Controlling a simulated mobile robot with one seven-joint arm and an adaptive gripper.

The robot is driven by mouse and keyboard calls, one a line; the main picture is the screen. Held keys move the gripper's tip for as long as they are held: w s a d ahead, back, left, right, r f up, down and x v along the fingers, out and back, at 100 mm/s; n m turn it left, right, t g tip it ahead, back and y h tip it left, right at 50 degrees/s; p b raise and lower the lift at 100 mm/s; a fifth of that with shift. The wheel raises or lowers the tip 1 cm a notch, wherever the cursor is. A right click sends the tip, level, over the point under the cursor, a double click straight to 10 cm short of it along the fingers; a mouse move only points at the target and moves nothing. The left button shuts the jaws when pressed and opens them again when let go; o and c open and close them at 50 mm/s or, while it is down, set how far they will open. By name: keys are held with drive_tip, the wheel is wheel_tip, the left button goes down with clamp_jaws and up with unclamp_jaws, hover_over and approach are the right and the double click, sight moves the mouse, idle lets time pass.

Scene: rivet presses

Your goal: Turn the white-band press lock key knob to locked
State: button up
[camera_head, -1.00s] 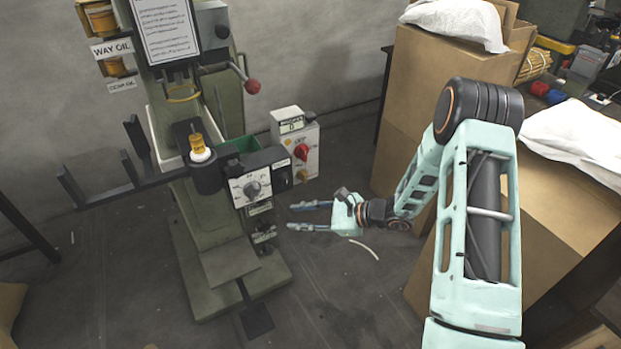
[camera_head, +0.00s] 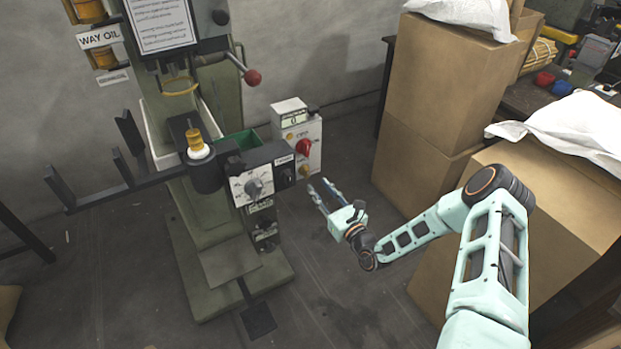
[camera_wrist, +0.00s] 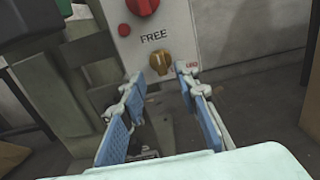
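The press (camera_head: 205,215) stands left of centre in the head view, with a white band on the yellow-topped post (camera_head: 197,150). A white-grey control box (camera_head: 312,140) is mounted at its right side. The knob's grip looks roughly upright. The gold knob also shows small in the head view (camera_head: 304,171). My gripper (camera_wrist: 159,78) is open and empty, its blue-padded fingers pointing toward the knob, apart from it.
A red knob (camera_head: 303,147) sits above the gold one. A panel with a grey dial (camera_head: 254,187) is to its left. A red-ball lever (camera_head: 252,77) is higher up. Cardboard boxes (camera_head: 440,85) stand close to my arm at right. Floor below is open.

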sight(308, 174)
drive_tip(key=b+x, duration=0.1)
drive_tip(key=x, duration=0.5)
drive_tip(key=shift+w+a, duration=0.15)
clamp_jaws()
